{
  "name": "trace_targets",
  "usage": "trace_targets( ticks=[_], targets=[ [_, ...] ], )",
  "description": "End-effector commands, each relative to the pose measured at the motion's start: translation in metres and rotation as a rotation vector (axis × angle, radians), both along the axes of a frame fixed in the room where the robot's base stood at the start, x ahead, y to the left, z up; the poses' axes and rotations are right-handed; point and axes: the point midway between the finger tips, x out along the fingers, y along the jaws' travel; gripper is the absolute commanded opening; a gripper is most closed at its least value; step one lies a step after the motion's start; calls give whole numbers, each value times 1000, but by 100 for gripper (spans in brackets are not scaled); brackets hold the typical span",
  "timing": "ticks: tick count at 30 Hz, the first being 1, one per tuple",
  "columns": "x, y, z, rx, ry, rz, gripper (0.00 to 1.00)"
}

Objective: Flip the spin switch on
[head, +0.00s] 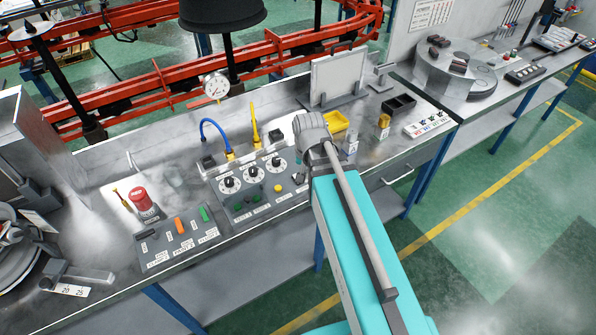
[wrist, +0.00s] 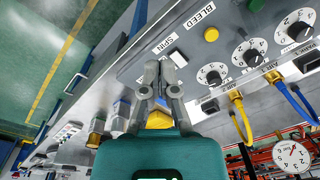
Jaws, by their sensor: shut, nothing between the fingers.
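The spin switch (wrist: 178,59) is a small pale piece beside the SPIN label (wrist: 165,45) on the grey control panel (wrist: 195,62), seen in the wrist view. Whether it stands on or off cannot be told. My gripper (wrist: 160,68) is shut and empty, with its fingertips close beside the switch; contact cannot be made out. In the head view the panel (head: 240,205) lies left of my arm, and my arm covers much of its right end and my fingertips.
A yellow button (wrist: 211,34) by the BLEED label and several white dials (wrist: 248,52) share the panel. Blue (head: 215,132) and yellow (head: 254,125) hoses rise behind it. A yellow tray (head: 336,121) and a small bottle (head: 350,145) stand near my wrist.

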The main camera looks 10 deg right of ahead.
Motion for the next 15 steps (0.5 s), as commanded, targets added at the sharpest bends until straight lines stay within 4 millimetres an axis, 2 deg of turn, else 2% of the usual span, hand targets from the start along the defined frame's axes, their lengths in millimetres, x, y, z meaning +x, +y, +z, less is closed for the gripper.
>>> trace_targets(
  ticks=[1, 6, 15],
  targets=[
    [13, -1, 1, 8, -8, -73, 0],
    [44, -3, 4, 40, -37, -348, 0],
    [86, -5, 8, 106, -70, -745, 0]
  ],
)
